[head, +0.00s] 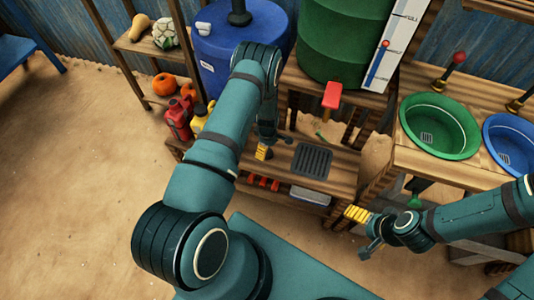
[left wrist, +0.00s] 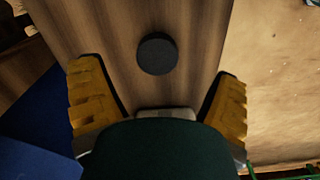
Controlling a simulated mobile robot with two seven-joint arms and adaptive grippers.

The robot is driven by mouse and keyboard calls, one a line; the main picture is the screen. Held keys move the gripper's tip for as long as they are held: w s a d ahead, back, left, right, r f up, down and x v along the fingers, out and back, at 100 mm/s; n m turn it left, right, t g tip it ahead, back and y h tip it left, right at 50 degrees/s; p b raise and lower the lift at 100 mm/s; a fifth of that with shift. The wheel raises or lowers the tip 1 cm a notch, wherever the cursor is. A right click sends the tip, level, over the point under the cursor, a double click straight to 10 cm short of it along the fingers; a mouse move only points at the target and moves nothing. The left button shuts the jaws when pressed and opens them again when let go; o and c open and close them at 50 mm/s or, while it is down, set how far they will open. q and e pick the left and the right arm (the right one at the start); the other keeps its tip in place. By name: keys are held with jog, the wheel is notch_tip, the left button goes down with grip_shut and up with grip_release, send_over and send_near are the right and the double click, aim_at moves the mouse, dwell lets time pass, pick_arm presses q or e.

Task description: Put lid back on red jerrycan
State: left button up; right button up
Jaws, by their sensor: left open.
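A red jerrycan (head: 178,118) stands at the left end of the wooden bench, beside a yellow can. Its opening is too small to make out. My left gripper (head: 271,150) is above the bench, to the right of the jerrycan. In the left wrist view, my left gripper (left wrist: 157,85) is open and empty, its yellow fingers wide apart. A dark round disc (left wrist: 157,53), which looks like the lid, lies flat on the wood just beyond the fingertips. I cannot make the disc out in the head view. My right gripper (head: 362,230) looks open and empty at the right, low beside the bench.
The yellow can (head: 202,117) stands close to the jerrycan. A blue barrel (head: 225,45) and a green barrel (head: 343,40) rise behind. A dark grate (head: 312,160) lies on the bench. Green basin (head: 440,125) and blue basin (head: 513,145) are at right. Sandy floor at left is clear.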

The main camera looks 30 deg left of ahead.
aim_at(268, 153)
pick_arm(q)
notch_tip(268, 153, down, 5)
jog(key=shift+w+f+b, duration=0.15)
jog(key=shift+b, duration=0.6)
jog(key=c, duration=0.9)
